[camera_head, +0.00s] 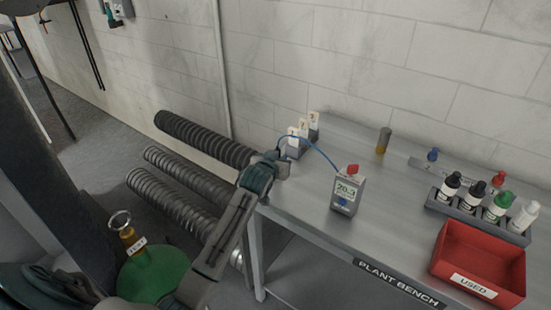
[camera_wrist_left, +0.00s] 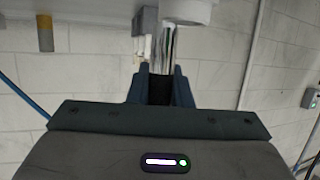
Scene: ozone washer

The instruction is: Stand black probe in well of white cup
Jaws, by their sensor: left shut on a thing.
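My left gripper (camera_head: 279,162) is at the back left edge of the bench. In the left wrist view its jaws (camera_wrist_left: 160,78) are shut on a dark piece, which I take for the black probe (camera_wrist_left: 160,92). A blue cable (camera_head: 318,147) arcs from the gripper to a small meter (camera_head: 346,192) reading 20.3. A shiny silver length (camera_wrist_left: 168,45) shows beyond the fingertips, close to a white rounded thing (camera_wrist_left: 187,11), probably the white cup. I cannot tell whether they touch, and no well is visible. The cup is not clear in the head view. My right gripper is out of view.
Grey holders with white tabs (camera_head: 297,145) stand just beside the gripper. An amber vial (camera_head: 383,141) stands near the wall. A rack of several bottles (camera_head: 474,215) and a red USED tray (camera_head: 477,266) are at the right.

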